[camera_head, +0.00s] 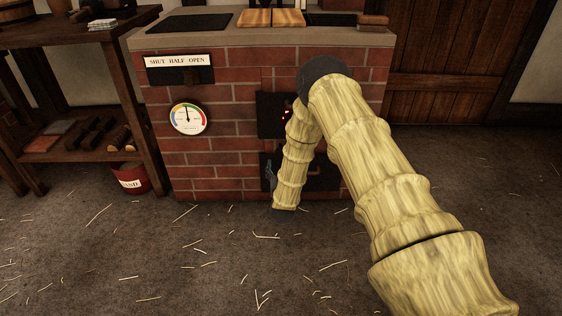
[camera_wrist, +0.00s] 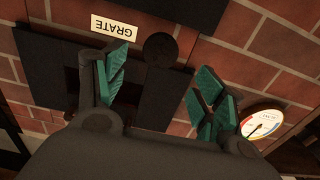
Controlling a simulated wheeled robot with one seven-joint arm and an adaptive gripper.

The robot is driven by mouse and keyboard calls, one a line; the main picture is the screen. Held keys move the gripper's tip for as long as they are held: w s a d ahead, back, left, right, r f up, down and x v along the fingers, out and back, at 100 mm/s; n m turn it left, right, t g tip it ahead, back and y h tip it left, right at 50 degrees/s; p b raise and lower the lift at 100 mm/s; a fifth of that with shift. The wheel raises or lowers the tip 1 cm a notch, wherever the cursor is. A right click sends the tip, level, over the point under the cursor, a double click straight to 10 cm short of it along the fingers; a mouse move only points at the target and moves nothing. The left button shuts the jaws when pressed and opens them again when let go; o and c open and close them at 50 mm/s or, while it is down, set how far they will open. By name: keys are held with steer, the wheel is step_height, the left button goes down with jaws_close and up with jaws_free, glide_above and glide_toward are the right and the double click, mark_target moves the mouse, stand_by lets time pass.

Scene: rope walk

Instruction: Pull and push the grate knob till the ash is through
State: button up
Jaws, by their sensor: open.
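The dark round grate knob (camera_wrist: 160,48) shows in the wrist view, next to a white GRATE label (camera_wrist: 114,27) that reads upside down. My gripper (camera_wrist: 160,78) is open, with one teal finger to each side of the knob's line. The knob appears beyond the fingers, and I cannot tell whether they reach around it. In the head view my gripper (camera_head: 271,182) is low at the front of the brick stove (camera_head: 225,150), mostly behind my arm. The knob is hidden there. No ash is visible.
A red glow shows at the dark fire door (camera_head: 270,112), partly behind my arm. A gauge (camera_head: 188,118) and a SHUT HALF OPEN plate (camera_head: 178,61) are on the stove's left. A red sand bucket (camera_head: 131,178) stands beside it. The straw-strewn floor (camera_head: 180,265) in front is open.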

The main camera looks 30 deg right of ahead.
steer(key=shift+v, duration=0.95)
